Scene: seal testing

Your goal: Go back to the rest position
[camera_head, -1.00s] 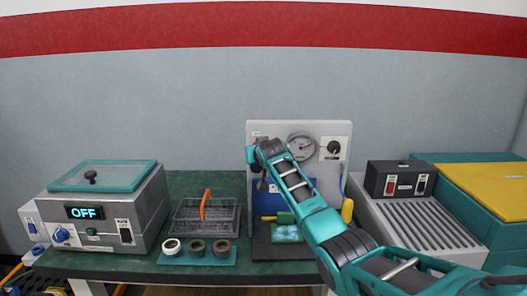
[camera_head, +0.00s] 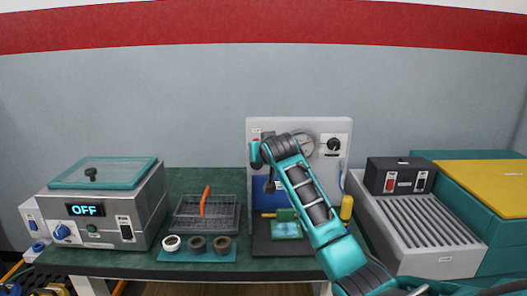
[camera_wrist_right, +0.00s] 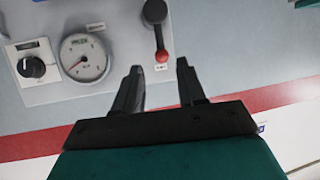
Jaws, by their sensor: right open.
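My right arm comes in from the lower right in the head view and its bent wrist (camera_head: 268,150) is in front of the upright grey test panel (camera_head: 328,170). My right gripper (camera_wrist_right: 160,75) is open in the wrist view, with nothing between its fingers. A dark lever with a red end (camera_wrist_right: 160,50) shows on the panel just beyond the fingertips. I cannot tell how far it is from them. In the head view the arm covers part of the panel and its gauge (camera_head: 304,142). My left gripper is not in view.
A steel vacuum box (camera_head: 150,205) with an OFF display stands at the left. A wire basket (camera_head: 225,215) with an orange handle and several rings (camera_head: 197,243) are in the middle. A green block (camera_head: 286,230) lies before the panel. A ribbed unit (camera_head: 425,220) stands at the right.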

